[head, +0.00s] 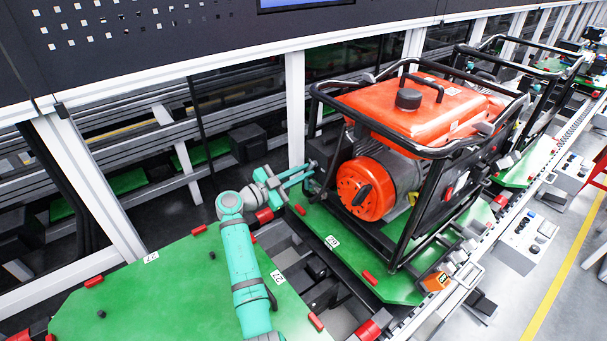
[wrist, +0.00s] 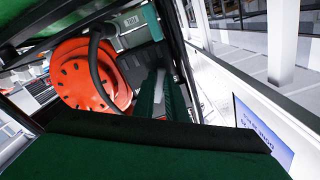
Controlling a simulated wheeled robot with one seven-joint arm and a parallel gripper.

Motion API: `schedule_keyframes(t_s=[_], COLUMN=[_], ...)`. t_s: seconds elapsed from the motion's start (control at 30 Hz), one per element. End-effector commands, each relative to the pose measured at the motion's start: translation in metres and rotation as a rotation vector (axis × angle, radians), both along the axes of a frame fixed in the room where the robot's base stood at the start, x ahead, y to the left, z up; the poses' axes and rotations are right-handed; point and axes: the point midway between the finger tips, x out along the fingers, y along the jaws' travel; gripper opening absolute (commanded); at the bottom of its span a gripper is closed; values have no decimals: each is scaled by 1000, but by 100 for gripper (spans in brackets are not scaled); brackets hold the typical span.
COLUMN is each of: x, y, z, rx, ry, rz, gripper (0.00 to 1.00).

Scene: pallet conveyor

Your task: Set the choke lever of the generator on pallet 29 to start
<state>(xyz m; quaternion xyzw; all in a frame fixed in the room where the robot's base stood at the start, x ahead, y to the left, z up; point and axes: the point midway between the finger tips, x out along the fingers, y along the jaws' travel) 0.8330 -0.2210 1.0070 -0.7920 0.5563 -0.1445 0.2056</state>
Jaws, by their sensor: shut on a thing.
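The generator has an orange tank (head: 400,105), a round orange cover (head: 362,185) and a black tube frame (head: 412,232). It stands on a green pallet (head: 385,285) whose small white label looks like 29. My gripper (head: 306,176) reaches in at the generator's left side, beside the frame. In the wrist view its two teal fingers (wrist: 163,95) are close together beside the orange cover (wrist: 85,75), with their tips at the dark engine side. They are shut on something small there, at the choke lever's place. The lever itself is hidden by the fingertips.
Another green pallet (head: 180,290), labelled 27, lies empty at the left under my arm. Another framed generator (head: 540,95) stands farther along the line. Black frame tubes pass close around my gripper. A white post (head: 296,110) stands behind it.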

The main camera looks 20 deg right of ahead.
Motion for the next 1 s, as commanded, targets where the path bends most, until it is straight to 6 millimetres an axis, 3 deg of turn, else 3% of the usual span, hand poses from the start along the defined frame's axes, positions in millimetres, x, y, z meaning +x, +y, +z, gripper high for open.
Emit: schedule_keyframes(t_s=[0.57, 0.6, 0.67, 1.0], x=[1, 1, 1, 0], y=[1, 1, 1, 3], z=[1, 1, 1, 1], rx=[11, 11, 11, 10], ry=[-31, -31, -31, -29], rz=[0, 0, 0, 1], gripper=[0, 19, 30, 30])
